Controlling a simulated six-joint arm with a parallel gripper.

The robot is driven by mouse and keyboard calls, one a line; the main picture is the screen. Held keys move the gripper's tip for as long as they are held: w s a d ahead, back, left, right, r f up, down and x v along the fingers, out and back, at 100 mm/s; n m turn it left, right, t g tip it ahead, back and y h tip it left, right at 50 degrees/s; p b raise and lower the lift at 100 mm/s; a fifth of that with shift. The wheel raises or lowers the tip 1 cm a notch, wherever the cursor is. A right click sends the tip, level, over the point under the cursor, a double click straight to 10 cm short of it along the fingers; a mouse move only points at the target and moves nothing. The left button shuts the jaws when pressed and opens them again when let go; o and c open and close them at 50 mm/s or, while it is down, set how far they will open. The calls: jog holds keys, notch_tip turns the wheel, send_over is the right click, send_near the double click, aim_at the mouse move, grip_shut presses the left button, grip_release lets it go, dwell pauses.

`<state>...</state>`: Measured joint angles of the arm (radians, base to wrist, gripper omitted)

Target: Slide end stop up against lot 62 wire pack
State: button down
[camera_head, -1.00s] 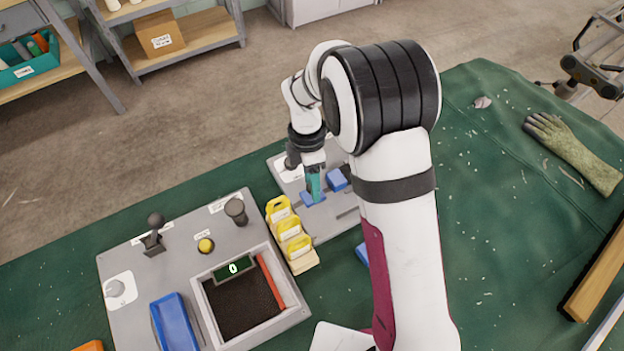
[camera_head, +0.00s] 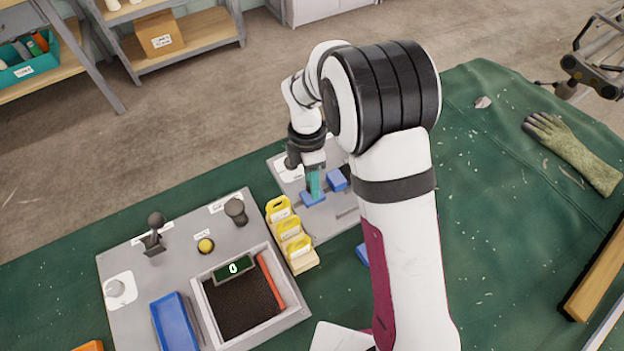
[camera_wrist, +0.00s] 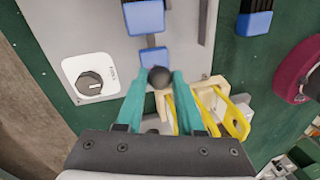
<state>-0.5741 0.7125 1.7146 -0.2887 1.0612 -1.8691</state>
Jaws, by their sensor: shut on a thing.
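My gripper (camera_wrist: 158,78) has teal fingers closed around a round dark knob, which stands at a low blue block (camera_wrist: 153,58). I take this knobbed block to be the end stop; no label on it is legible. In the head view my gripper (camera_head: 314,184) is low over the grey plate, with the blue block (camera_head: 312,198) at its fingertips. A second blue block (camera_head: 337,180) sits on the plate to the right, a short gap away. It also shows in the wrist view (camera_wrist: 145,18), with a dark part beside it. I cannot read which piece is lot 62.
A wooden rack with yellow tags (camera_head: 290,235) stands close in front of the plate. A dial (camera_wrist: 90,84) is on the plate. A grey console (camera_head: 130,265) with knobs and a dark tray lies left. A glove (camera_head: 572,152) lies right on the green cloth.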

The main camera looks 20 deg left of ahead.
aim_at(323, 190)
dwell(0.5)
jog(key=shift+w+d, duration=1.05)
jog(key=shift+w, duration=0.05)
jog(key=c, duration=0.5)
grip_release()
jog(key=shift+c, duration=0.2)
notch_tip(323, 190, up, 16)
jog(key=w+a, duration=0.1)
jog(key=w, duration=0.1)
jog(key=shift+w+a+f, duration=0.2)
jog(key=shift+a+f, duration=0.05)
jog(key=shift+a, duration=0.1)
